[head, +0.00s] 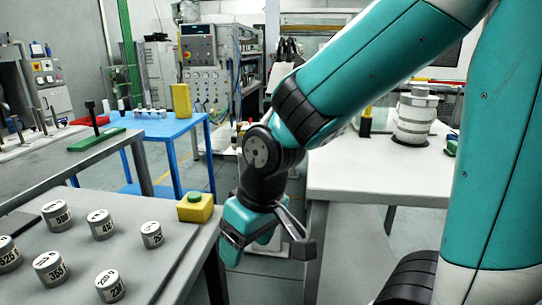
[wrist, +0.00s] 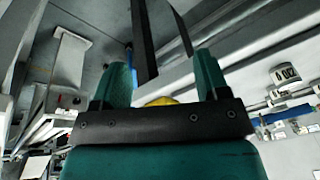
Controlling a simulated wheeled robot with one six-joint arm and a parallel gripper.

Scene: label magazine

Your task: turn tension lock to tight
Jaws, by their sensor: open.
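I cannot pick out the tension lock with certainty in either view. My gripper (head: 252,244) hangs low off the right edge of the grey table, pointing down, in the head view. In the wrist view its two teal fingers (wrist: 163,68) stand apart with nothing held between them. A small yellow patch (wrist: 160,101) shows just above the dark gripper bar; most of it is hidden. A yellow block with a green button on top (head: 194,208) sits at the grey table's right corner, close to the left of my gripper.
Several numbered metal cylinders (head: 101,224) stand on the grey table (head: 150,215). A blue table (head: 165,127) is behind. A white table (head: 375,175) at right bears a stacked white cylinder (head: 415,115). Floor shows between the tables. My arm hides part of the right side.

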